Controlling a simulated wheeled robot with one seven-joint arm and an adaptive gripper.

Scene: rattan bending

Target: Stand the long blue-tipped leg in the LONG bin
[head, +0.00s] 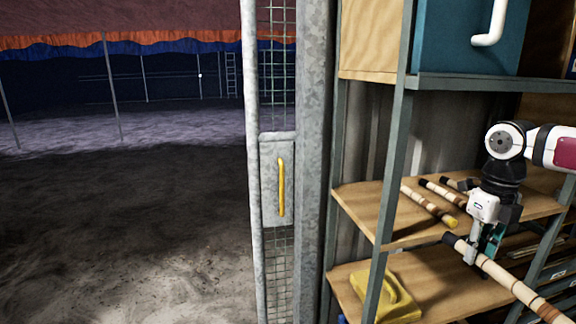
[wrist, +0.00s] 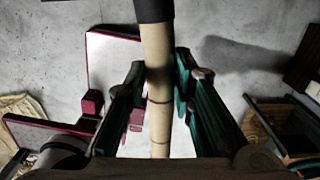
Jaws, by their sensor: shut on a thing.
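My gripper (head: 484,256) is shut on a long tan rattan leg (head: 515,287) with dark bands, in front of the shelf rack. The leg slants from a dark-capped end at upper left down to the picture's lower right edge, where it is cut off. In the wrist view the leg (wrist: 158,85) passes between the teal fingers of my gripper (wrist: 160,75), its dark cap at the top edge. No blue tip shows clearly. I cannot make out a bin labelled LONG; a dark open-topped container (wrist: 290,128) stands at right in the wrist view.
Other rattan pieces, one yellow-tipped (head: 428,206), lie on the wooden shelf (head: 385,215) behind my gripper. A yellow object (head: 400,300) lies on the lower shelf. A metal post (head: 308,150) stands left of the rack. Open ground lies farther left.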

